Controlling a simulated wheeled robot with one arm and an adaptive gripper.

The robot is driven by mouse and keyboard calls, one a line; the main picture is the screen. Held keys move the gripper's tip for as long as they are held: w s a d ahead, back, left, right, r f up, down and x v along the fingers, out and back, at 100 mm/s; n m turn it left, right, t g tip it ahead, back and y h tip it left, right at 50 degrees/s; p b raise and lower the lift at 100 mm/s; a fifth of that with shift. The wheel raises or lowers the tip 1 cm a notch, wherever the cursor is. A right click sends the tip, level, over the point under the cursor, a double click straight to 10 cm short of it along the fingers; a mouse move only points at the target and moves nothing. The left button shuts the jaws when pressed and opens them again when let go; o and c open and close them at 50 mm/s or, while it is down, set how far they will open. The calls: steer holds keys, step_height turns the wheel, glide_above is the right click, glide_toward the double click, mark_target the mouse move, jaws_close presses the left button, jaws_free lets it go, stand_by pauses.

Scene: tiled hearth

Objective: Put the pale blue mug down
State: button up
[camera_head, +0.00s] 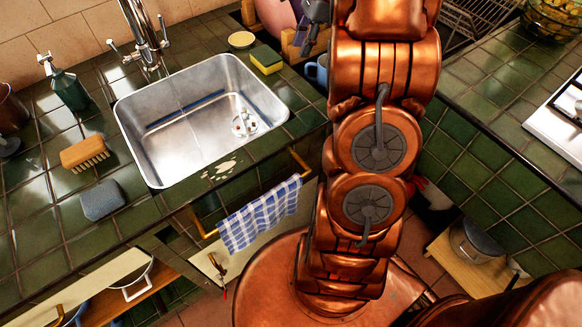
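The pale blue mug (317,71) shows at the top middle, right of the sink, with its right side hidden behind my copper arm. Its handle side faces left. Dark grey parts of my gripper (313,27) show just above the mug, at the left edge of my arm. The rest of the gripper is hidden by the arm or cut off. I cannot tell whether its fingers are open or shut, whether they touch the mug, or whether the mug rests on the green tiled counter (215,187).
A steel sink (140,107) with a tap (148,45) lies left of my arm. A brush (85,154), grey-blue sponge (101,200) and soap bottle (66,85) stand left. A checked towel (260,215) hangs in front.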

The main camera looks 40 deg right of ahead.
steer(key=s+a+r+n+g+h, duration=0.1)
steer(key=s+a+n, duration=0.45)
steer(key=a, duration=0.35)
steer(key=s+a+n+g, duration=0.1)
steer(key=s+a+n, duration=0.45)
steer(key=a, duration=0.45)
steer(key=s+a+f+n, duration=0.1)
steer(key=s+a+n, duration=0.1)
steer(key=s, duration=0.4)
steer(key=s+a+f+n+g+h, duration=0.1)
steer(key=s+a+n, duration=0.2)
steer(key=s+n, duration=0.2)
steer(key=s+a+f+n+h, duration=0.1)
steer(key=s+a+f+n, duration=0.1)
steer(key=s, duration=0.5)
steer(key=shift+s+a+n, duration=0.2)
steer(key=shift+n, duration=0.5)
step_height(320, 180, up, 9)
steer(key=p, duration=0.8)
steer(key=shift+p, duration=0.4)
steer(key=shift+f, duration=0.15)
